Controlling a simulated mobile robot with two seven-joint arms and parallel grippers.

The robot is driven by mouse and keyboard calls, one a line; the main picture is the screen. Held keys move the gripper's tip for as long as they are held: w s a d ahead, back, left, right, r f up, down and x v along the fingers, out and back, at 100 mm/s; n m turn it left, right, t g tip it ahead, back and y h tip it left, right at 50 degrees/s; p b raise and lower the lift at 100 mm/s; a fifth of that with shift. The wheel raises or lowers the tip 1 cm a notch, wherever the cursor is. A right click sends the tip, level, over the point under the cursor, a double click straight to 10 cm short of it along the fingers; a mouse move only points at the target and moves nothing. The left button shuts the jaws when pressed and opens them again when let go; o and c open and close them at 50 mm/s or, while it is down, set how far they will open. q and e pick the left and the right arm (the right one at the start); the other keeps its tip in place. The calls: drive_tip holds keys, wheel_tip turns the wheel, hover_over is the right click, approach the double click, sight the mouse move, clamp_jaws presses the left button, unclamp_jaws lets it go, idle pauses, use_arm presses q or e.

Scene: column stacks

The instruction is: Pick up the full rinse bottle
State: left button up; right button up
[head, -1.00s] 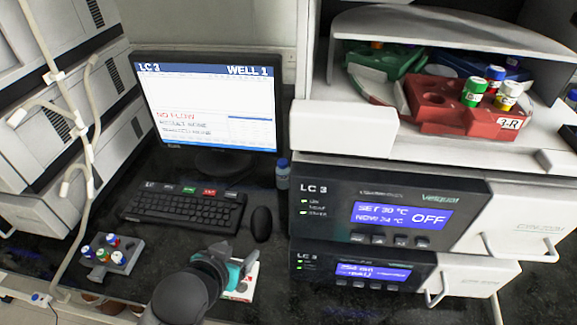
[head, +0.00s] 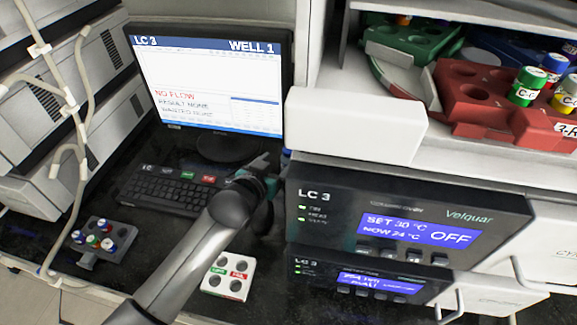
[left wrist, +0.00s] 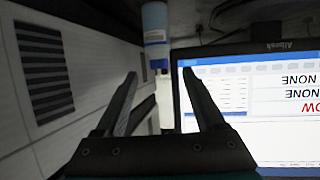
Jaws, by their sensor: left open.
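A small bottle with a blue cap (left wrist: 160,65), a pale body and a label shows upside down at the top of the left wrist view, beyond my fingertips. In the head view only a sliver of blue (head: 286,153) shows beside the LC 3 unit; my gripper hides the rest. My left gripper (head: 268,172) is open, over the desk near the mouse. In the left wrist view its two fingers (left wrist: 160,75) point toward the bottle, with nothing between them. The bottle's fill level cannot be told. My right gripper is not in view.
The monitor (head: 208,85) stands close behind my gripper, with the keyboard (head: 165,188) to the left. The LC 3 unit (head: 340,235) is close on the right. A white well block (head: 228,276) and a grey vial rack (head: 92,240) sit at the front.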

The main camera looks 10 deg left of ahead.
sight(286, 154)
use_arm(q)
drive_tip(key=shift+b+x, duration=0.5)
drive_tip(key=shift+x, duration=1.2)
drive_tip(key=b+x, duration=0.1)
drive_tip(key=x, duration=0.2)
drive_tip(key=shift+w+d, duration=0.1)
drive_tip(key=shift+w, duration=0.05)
drive_tip(key=shift+w+d+b, duration=0.1)
drive_tip(key=shift+w+b, duration=0.2)
drive_tip(key=shift+w, duration=0.1)
drive_tip(key=c, duration=1.1)
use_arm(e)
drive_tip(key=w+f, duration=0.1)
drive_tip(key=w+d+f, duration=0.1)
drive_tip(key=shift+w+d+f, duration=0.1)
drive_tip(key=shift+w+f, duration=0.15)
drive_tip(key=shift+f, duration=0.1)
